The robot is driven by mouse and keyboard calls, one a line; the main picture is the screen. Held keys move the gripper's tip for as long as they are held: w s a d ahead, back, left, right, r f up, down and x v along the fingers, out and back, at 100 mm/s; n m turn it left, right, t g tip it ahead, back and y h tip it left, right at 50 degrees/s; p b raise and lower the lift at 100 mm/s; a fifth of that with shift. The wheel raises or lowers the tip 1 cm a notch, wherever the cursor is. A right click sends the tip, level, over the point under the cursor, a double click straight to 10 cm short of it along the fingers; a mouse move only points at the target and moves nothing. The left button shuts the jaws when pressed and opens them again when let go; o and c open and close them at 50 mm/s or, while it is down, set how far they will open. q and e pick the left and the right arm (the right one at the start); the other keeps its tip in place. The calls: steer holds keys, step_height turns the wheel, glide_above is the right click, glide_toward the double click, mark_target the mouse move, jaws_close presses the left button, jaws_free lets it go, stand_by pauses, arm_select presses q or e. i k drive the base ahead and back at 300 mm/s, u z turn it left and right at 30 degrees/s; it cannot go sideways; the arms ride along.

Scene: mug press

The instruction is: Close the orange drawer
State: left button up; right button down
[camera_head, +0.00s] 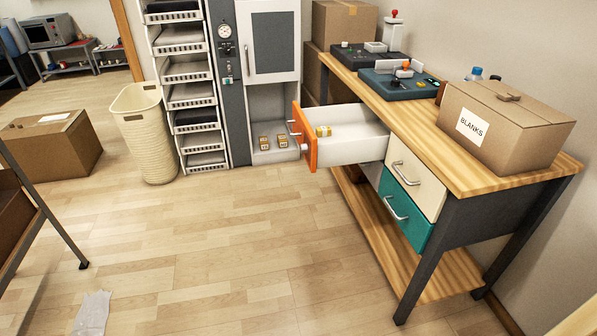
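The orange drawer (309,136) stands pulled out from the far end of the wooden workbench (425,118). Its orange front faces left, with a metal handle (294,128) on it. A small yellowish box (323,131) lies inside the white drawer body (350,142). Neither of my grippers shows in the head view.
A cream drawer (415,177) and a teal drawer (405,212) sit shut in the bench. A box labelled BLANKS (505,125) stands on top. A cream basket (146,133) and a cardboard box (52,147) stand at left. The floor (210,240) before the bench is mostly clear.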

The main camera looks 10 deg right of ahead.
mark_target(359, 136)
steer(key=u, duration=0.7)
steer(key=i, duration=1.65)
steer(key=z, duration=0.7)
